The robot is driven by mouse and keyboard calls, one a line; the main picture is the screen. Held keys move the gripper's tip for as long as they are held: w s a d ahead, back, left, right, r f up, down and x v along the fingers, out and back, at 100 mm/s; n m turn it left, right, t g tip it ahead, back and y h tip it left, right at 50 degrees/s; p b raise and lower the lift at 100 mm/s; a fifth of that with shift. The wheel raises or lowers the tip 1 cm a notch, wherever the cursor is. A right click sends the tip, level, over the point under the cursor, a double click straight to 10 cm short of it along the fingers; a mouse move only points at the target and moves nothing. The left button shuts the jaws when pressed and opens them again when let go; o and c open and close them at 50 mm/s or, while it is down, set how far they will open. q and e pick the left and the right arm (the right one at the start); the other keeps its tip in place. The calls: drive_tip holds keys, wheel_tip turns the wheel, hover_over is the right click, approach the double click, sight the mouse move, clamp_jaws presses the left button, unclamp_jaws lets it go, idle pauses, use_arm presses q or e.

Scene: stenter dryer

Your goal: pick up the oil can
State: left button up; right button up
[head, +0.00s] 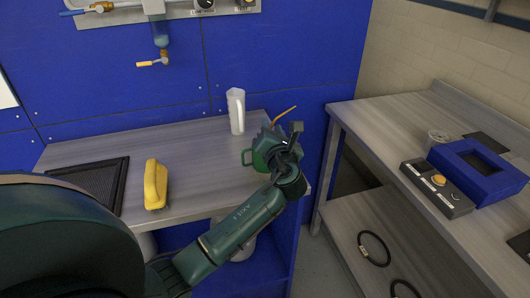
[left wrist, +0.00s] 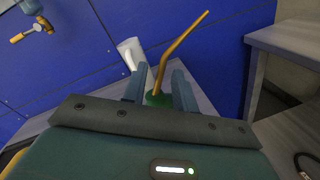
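The oil can is green with a loop handle and a long thin brass spout. Its body (head: 263,155) stands near the right end of the grey bench, partly hidden behind my left gripper (head: 283,137). In the left wrist view the can's green top (left wrist: 158,99) shows low between the two fingers, with the spout rising up and right. My left gripper (left wrist: 160,84) has its fingers apart, one on each side of the can's top. I cannot tell whether they touch it. My right gripper is not in view.
A white jug (head: 236,111) stands behind the can. A yellow block-like thing (head: 155,184) and a black ribbed tray (head: 92,182) lie to the left. A blue panel wall rises behind. A second bench (head: 400,127) with a control box (head: 437,187) is at right.

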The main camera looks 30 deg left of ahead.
use_arm(q)
drive_tip(key=shift+x, duration=0.8)
drive_tip(key=shift+c, duration=0.2)
clamp_jaws()
idle(0.6)
